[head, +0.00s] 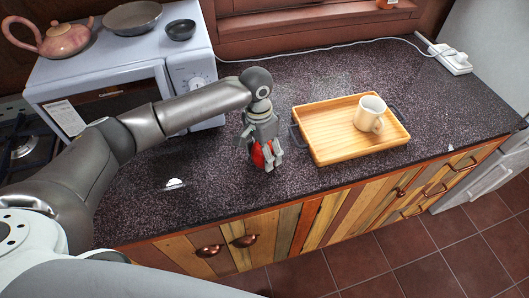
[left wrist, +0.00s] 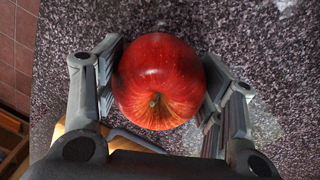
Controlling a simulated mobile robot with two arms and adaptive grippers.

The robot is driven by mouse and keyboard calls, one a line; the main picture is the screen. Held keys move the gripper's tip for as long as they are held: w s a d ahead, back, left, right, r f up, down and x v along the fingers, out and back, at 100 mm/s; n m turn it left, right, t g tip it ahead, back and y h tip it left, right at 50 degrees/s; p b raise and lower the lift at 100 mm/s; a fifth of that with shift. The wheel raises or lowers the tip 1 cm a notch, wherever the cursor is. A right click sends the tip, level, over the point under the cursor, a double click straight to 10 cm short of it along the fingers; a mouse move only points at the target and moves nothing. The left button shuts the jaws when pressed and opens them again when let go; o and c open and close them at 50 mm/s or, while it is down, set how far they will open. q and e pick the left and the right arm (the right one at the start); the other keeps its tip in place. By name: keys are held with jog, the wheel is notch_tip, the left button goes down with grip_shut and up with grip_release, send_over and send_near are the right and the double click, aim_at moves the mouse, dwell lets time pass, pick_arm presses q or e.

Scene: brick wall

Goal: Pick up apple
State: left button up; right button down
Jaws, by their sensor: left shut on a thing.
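A red apple (left wrist: 158,75) sits between the two fingers of my left gripper (left wrist: 160,85) in the left wrist view, with a finger against each side. In the head view the left gripper (head: 264,150) points down at the dark speckled counter (head: 220,190), and the apple (head: 258,156) shows red between its fingers, partly hidden by them. The left gripper is shut on the apple. I cannot tell whether the apple still touches the counter. My right gripper is not in view.
A wooden tray (head: 328,138) with a white mug (head: 369,114) on it lies right of the gripper. A microwave (head: 190,75) stands behind left, with a teapot (head: 62,40), a pan (head: 132,17) and a dark bowl (head: 181,30) on top. A power strip (head: 452,60) lies at back right.

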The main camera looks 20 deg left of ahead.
pick_arm(q)
jog(key=shift+c, duration=0.7)
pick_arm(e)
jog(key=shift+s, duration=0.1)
pick_arm(q)
jog(key=shift+r, duration=0.1)
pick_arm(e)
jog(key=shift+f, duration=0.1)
